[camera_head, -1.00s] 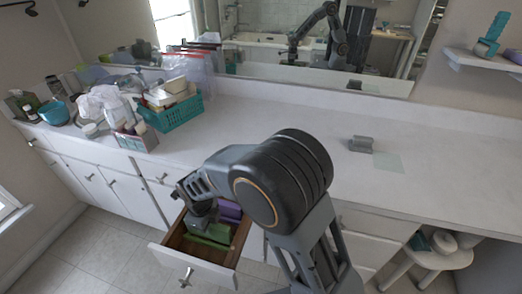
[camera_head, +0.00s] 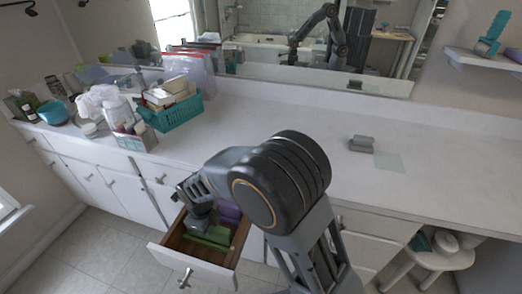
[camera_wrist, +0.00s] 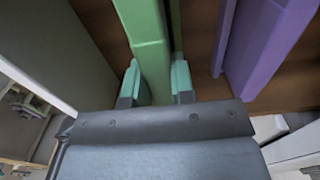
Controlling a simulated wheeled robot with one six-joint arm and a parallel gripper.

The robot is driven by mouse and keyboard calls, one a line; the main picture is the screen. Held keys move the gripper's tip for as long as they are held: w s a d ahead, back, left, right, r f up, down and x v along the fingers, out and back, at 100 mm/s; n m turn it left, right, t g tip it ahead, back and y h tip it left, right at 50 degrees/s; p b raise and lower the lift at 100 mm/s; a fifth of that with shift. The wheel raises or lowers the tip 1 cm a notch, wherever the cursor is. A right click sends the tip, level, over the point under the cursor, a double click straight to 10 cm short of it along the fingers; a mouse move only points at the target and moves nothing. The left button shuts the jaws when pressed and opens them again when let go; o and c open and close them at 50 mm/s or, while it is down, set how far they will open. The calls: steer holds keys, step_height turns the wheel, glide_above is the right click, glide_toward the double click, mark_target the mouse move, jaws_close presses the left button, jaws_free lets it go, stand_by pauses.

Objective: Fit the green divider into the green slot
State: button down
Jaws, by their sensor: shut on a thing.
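The green divider (camera_wrist: 148,45) is a long flat-topped piece between the two pale green fingertips of my gripper (camera_wrist: 157,82) in the wrist view. My gripper is shut on it. In the head view the divider (camera_head: 211,237) shows low inside the open drawer, below my gripper (camera_head: 205,222). A thin darker green strip (camera_wrist: 176,28) runs alongside the divider, just right of it in the wrist view; it may be part of the green slot. I cannot tell whether the divider is seated, as its lower edge is hidden.
Purple pieces (camera_wrist: 270,45) stand to the right in the same wooden drawer (camera_head: 172,243); they also show in the head view (camera_head: 230,210). The drawer front and sides close in around my gripper. A teal basket (camera_head: 178,115) and a grey block (camera_head: 361,144) are on the counter.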

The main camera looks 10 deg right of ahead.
steer(key=shift+f+b, duration=0.45)
steer(key=shift+f, duration=0.3)
stand_by(0.4)
stand_by(0.7)
steer(key=c, duration=1.3)
jaws_free()
steer(key=shift+r+p, duration=1)
steer(key=shift+r, duration=0.3)
steer(key=shift+o, duration=0.5)
steer(key=o, duration=0.5)
steer(key=shift+c, duration=0.2)
steer(key=shift+r, duration=0.15)
